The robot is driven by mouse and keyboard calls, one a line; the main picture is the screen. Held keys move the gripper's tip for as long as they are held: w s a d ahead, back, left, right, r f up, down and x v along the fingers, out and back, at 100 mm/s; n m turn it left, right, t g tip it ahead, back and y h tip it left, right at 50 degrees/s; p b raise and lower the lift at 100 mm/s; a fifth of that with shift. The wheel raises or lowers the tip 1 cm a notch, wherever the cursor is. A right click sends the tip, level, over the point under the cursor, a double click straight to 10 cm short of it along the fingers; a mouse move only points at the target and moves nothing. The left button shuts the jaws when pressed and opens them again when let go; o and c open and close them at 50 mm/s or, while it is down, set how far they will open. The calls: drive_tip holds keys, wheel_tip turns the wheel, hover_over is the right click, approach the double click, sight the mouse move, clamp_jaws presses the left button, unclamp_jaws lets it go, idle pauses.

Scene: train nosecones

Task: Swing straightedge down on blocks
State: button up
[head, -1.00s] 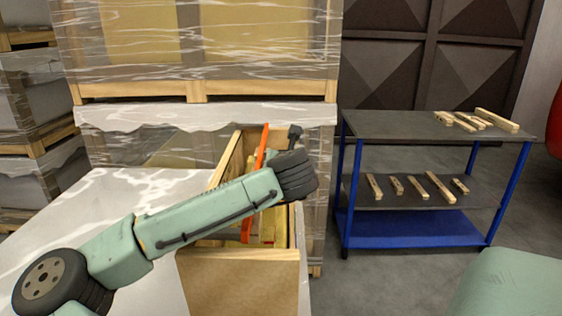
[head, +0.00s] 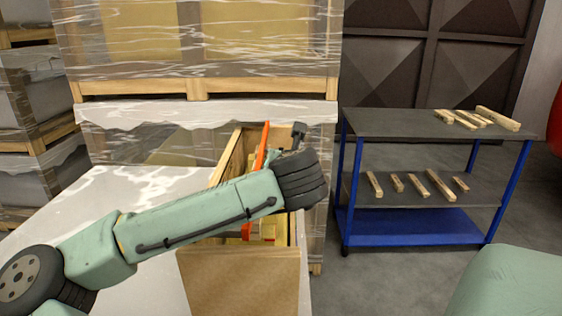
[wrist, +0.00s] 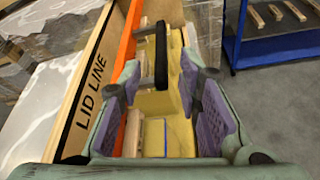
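The orange straightedge (head: 262,147) stands along the left inside of an open wooden crate (head: 240,272) in the head view. In the wrist view the straightedge (wrist: 126,42) runs beside the crate wall marked "LID LINE". Yellowish blocks (wrist: 180,135) lie in the crate below my gripper (wrist: 160,72). A black bar crosses above them between my fingers; I cannot tell what it belongs to. My purple-padded fingers are open and spread over the blocks, to the right of the straightedge. In the head view my arm hides the gripper and much of the crate's inside.
A blue-framed cart (head: 430,122) at the right holds several wooden pieces on its top and middle shelf. Wrapped pallets (head: 205,60) stand close behind the crate. A pale surface (head: 150,190) lies left of the crate. Grey floor is free between crate and cart.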

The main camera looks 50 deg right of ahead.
drive_tip(key=shift+v, duration=2.7)
